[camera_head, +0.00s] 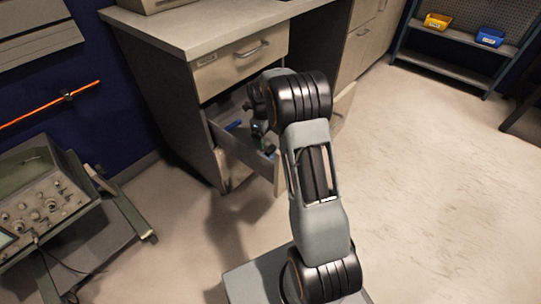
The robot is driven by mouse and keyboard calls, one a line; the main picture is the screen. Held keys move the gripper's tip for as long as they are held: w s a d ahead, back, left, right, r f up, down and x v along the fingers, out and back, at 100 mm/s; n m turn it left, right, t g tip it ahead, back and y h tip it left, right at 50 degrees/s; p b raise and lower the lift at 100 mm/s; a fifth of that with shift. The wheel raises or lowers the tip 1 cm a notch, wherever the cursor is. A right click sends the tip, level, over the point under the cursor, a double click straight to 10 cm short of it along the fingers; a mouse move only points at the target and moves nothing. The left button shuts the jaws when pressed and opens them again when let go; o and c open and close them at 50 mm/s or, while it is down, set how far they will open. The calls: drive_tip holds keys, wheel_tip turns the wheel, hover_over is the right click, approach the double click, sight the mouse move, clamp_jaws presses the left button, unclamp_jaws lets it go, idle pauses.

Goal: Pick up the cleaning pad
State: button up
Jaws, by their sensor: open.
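I cannot make out a cleaning pad for certain. An open drawer (221,137) of the grey desk holds a few small items. A small blue item (233,126) lies at its left side, and a green item sits near the middle, partly covered by my arm. My gripper (260,130) is over the open drawer, small and dark in the picture and partly hidden behind my wrist. It is open, and I see nothing held in it. My arm hides the right part of the drawer.
The desk (190,38) has a closed upper drawer (240,62) above the open one. A wheeled cart with an instrument (45,205) stands at left. A shelf with a yellow bin (437,21) and a blue bin (490,37) is at back right. The floor at right is clear.

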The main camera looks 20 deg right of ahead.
sight(270, 148)
drive_tip(key=shift+s+d+f+b, duration=0.1)
drive_tip(key=shift+s+f+b, duration=0.3)
drive_tip(key=shift+f, duration=0.8)
drive_tip(key=shift+s+d+f+b, duration=0.1)
drive_tip(key=shift+f+b, duration=0.55)
drive_tip(key=shift+f, duration=0.5)
drive_tip(key=shift+s+d+f+b, duration=0.15)
drive_tip(key=shift+f+b, duration=0.35)
drive_tip(key=shift+f, duration=0.7)
drive_tip(key=shift+r, duration=0.1)
drive_tip(key=c, duration=1.1)
drive_tip(key=shift+r+p, duration=2)
drive_tip(key=shift+r, duration=3.05)
